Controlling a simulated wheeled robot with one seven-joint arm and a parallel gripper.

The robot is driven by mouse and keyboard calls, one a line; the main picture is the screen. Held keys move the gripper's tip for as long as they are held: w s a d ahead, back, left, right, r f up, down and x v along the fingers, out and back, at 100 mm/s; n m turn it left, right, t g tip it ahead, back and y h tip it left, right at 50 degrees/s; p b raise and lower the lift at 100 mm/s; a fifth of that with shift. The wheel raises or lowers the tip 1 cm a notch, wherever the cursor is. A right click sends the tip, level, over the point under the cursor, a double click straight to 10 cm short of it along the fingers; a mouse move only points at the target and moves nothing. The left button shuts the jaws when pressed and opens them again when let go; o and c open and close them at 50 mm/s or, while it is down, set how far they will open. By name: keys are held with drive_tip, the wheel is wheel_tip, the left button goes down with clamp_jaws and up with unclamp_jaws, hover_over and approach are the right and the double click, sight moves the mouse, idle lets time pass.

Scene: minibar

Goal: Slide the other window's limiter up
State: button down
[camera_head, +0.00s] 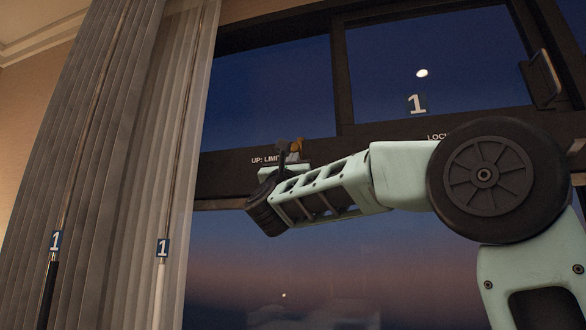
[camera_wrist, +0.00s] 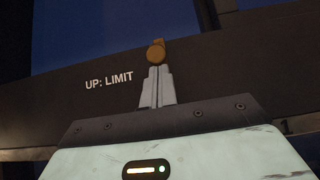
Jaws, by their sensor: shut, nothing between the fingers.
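The limiter is a small brass-coloured knob (camera_wrist: 156,53) on the dark window frame, just right of the "UP: LIMIT" lettering in the wrist view. In the head view the brass knob (camera_head: 294,147) shows just above my gripper (camera_head: 287,152), at the frame's crossbar. My gripper (camera_wrist: 156,88) is shut and empty, its fingertips right below the knob in the wrist view. I cannot tell whether they touch it. My arm hides part of the lettering in the head view.
Grey curtains (camera_head: 130,150) with two rods, each labelled "1", hang at left. Dark glass (camera_head: 270,280) lies below the crossbar.

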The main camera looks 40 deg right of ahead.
drive_tip(key=shift+s+r, duration=0.2)
drive_tip(key=shift+r, duration=0.15)
drive_tip(key=s+a+f+b, duration=0.2)
drive_tip(key=f+b, duration=0.3)
drive_tip(key=f, duration=0.1)
drive_tip(key=s+a+f+b, duration=0.2)
drive_tip(key=a+f+b, duration=0.1)
drive_tip(key=f+b, duration=0.2)
drive_tip(key=shift+a+f+b, duration=0.3)
drive_tip(key=shift+f, duration=0.1)
drive_tip(key=shift+w, duration=0.1)
